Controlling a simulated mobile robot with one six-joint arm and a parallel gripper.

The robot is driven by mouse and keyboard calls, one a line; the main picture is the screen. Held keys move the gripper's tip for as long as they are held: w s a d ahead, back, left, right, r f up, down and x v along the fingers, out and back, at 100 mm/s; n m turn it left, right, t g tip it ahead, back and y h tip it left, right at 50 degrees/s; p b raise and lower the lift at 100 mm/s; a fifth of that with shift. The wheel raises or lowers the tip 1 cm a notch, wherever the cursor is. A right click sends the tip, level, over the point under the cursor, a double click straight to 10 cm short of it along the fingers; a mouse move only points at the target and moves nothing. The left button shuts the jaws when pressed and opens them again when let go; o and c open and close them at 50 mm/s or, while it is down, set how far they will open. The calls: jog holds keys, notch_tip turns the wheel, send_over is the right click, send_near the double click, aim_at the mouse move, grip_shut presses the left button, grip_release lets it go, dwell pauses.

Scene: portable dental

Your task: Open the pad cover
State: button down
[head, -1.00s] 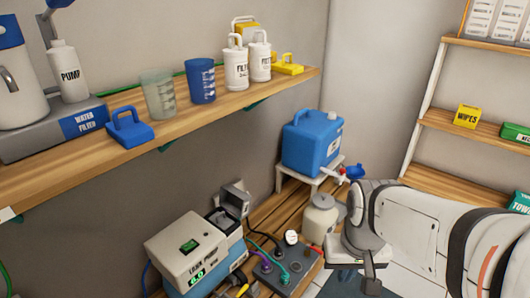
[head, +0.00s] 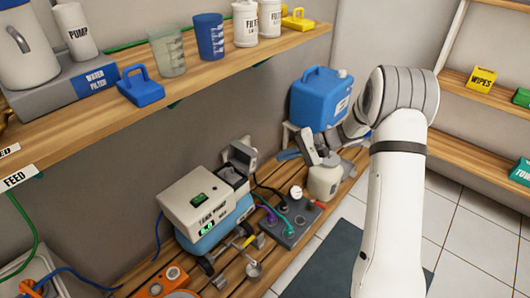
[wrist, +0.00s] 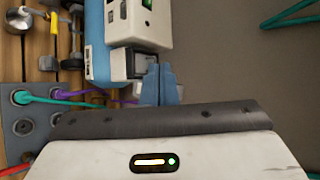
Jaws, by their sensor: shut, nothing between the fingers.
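A grey pump unit (head: 200,205) with a green display stands on the slatted bench in the head view. A small dark-topped box (head: 229,175) adjoins its far side. A grey flap (head: 240,155), apparently the pad cover, stands raised at that box's far edge. My gripper (head: 284,155) has its blue fingers shut and empty, pointing left towards the flap, with a gap between them in the picture. In the wrist view, the shut fingers (wrist: 160,70) point up beside the box (wrist: 138,64) and partly overlap it. I cannot tell whether they touch it.
A blue jug (head: 318,98) and a white bottle (head: 325,182) are close to my gripper. A grey block with coloured cables (head: 290,222) sits in front. A wooden shelf (head: 190,85) with cups and bottles overhangs at upper left. Tiled floor is clear at right.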

aim_at(257, 153)
jog(key=w+d+f+m+t+y+p, duration=0.1)
jog(key=w+d+f+m+t+y, duration=0.1)
jog(key=w+f+t, duration=0.35)
jog(key=w+d+f+m+t+y, duration=0.2)
jog(key=w+f+t, duration=0.1)
jog(key=w+f, duration=0.5)
jog(key=a+b, duration=0.3)
jog(key=a, duration=0.8)
jog(key=shift+w+a+r+b, duration=0.15)
jog(key=shift+a+r+b, duration=0.05)
jog(key=shift+a+b, duration=0.2)
jog(key=shift+g, duration=0.25)
jog(key=shift+s+a+r, duration=0.35)
jog(key=shift+s+r, duration=0.2)
jog(key=shift+r, duration=0.15)
